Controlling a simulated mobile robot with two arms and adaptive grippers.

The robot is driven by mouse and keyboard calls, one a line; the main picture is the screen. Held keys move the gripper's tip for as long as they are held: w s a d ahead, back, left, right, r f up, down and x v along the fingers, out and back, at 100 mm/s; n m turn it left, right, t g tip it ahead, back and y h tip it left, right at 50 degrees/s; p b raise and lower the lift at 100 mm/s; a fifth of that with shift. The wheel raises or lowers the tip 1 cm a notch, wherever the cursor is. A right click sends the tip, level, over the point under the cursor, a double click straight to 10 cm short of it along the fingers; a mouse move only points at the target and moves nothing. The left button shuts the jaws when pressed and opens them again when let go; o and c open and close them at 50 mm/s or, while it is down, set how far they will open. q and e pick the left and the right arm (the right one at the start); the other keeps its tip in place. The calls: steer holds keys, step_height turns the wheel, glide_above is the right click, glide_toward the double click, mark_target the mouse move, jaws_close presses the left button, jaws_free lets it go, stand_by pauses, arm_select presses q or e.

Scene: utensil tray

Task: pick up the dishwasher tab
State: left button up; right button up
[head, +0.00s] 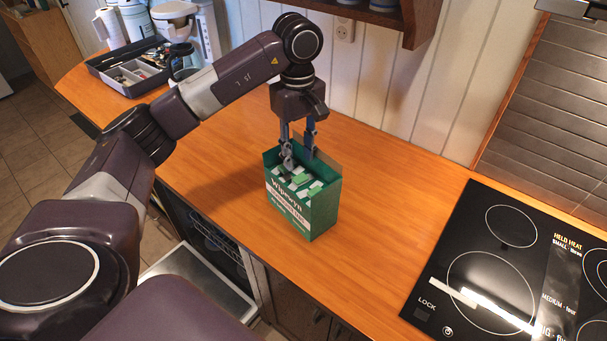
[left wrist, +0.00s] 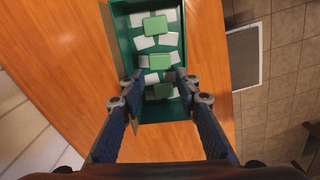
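A green box (head: 318,207) of dishwasher tabs stands upright and open on the wooden counter in the middle of the head view. White and green tabs (head: 301,179) lie inside it. In the left wrist view, the box (left wrist: 122,40) shows from above, with a green tab (left wrist: 160,61) near its middle and another green tab (left wrist: 163,91) between my fingers. My left gripper (head: 299,150) points down at the box opening, its fingers apart with nothing held. Its fingertips (left wrist: 159,88) overlap the box in the wrist view; their exact depth is unclear. My right gripper is not in view.
A black cooktop (head: 500,265) lies at the right of the counter (head: 385,185). A grey utensil tray (head: 120,84) and a coffee maker (head: 185,25) stand at the back left. An open dishwasher (head: 205,285) is below the counter. A shelf (head: 420,20) hangs above.

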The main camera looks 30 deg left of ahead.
mark_target(300, 182)
arm_select(q)
steer(key=shift+s+d+f+p, duration=0.15)
steer(key=shift+s+f+p, duration=0.05)
steer(key=shift+f+p, duration=0.35)
steer(key=shift+s+d+f+p, duration=0.1)
steer(key=shift+s+f+p, duration=0.05)
steer(key=shift+f+p, duration=0.35)
steer(key=f, duration=0.2)
steer(key=f+p, duration=0.1)
steer(key=shift+w, duration=0.25)
steer(key=shift+f, duration=0.2)
steer(key=c, duration=0.4)
steer(key=shift+c, duration=0.3)
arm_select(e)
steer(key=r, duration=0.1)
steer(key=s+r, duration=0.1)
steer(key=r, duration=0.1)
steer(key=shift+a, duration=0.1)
